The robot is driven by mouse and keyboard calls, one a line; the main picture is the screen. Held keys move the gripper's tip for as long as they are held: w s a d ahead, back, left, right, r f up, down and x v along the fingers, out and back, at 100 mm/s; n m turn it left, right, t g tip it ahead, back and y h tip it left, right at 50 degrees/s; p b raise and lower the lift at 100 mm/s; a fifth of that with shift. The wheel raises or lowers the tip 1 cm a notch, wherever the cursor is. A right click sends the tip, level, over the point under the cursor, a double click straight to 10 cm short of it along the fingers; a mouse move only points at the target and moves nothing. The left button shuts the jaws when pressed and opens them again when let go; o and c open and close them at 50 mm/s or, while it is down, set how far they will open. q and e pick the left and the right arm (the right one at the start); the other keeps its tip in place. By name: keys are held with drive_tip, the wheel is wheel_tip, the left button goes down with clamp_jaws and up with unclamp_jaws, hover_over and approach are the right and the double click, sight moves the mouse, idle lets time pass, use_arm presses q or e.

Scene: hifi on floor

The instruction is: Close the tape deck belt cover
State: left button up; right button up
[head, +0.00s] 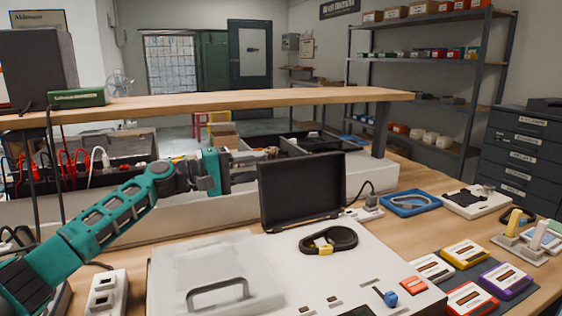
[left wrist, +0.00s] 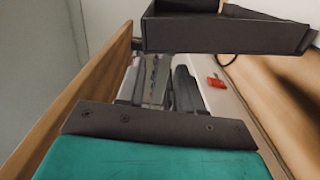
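The white tape deck (head: 330,285) lies on the bench in front of me. Its black belt cover (head: 302,190) stands raised at the deck's back edge, its recessed inner side facing me. A black belt loop with a yellow piece (head: 328,241) lies on the deck before it. My left gripper (head: 262,154) is level with the cover's top edge, at its upper left and apparently behind it. Its fingers are small and partly lost against the dark bins. The left wrist view shows a dark tray-like shape, which I cannot name surely. My right gripper is out of view.
A clear lid with a grey handle covers the deck's left part. Colourful cassettes (head: 505,280) and a blue tray (head: 409,203) lie to the right.

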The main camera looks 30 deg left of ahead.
sight(281, 163)
use_arm(q)
drive_tip(key=x, duration=0.7)
drive_tip(key=shift+a, duration=0.1)
drive_tip(key=shift+c, duration=0.3)
drive_tip(key=c, duration=0.6)
drive_tip(key=shift+f, duration=0.1)
clamp_jaws()
drive_tip(key=shift+f, duration=0.1)
